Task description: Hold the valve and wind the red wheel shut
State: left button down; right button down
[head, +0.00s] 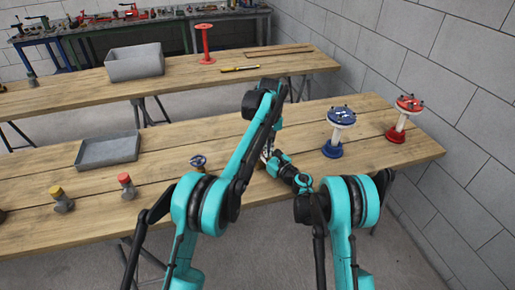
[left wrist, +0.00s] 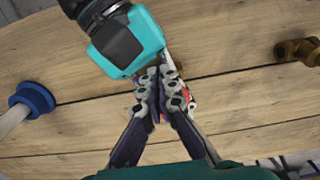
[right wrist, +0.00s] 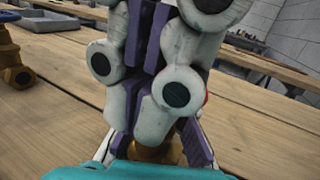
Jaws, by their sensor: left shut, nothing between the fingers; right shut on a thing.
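The valve's brass body (right wrist: 155,151) shows low in the right wrist view, between the fingers of my right gripper (right wrist: 160,140), which is shut on it. Only slivers of the red wheel show: one beside the left fingers in the left wrist view (left wrist: 187,92), one at their edge in the right wrist view (right wrist: 206,97). My left gripper (left wrist: 160,82) is shut and empty, its fingers together over the valve. It hangs down in the head view (head: 266,150), where the arms mostly hide the valve. I cannot tell whether its fingers touch the wheel.
Blue (head: 341,118) and red (head: 408,104) flanged stands are at the right. A grey tray (head: 108,151) and yellow-topped (head: 57,193) and red-topped (head: 126,182) fittings lie further left. The wall is at the right.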

pick_arm(q)
jog(key=shift+s+a, duration=0.15)
jog(key=shift+a, duration=0.45)
jog(key=shift+a, duration=0.5)
notch_tip(320, 180, up, 6)
jog(key=shift+s, duration=0.4)
dwell(0.4)
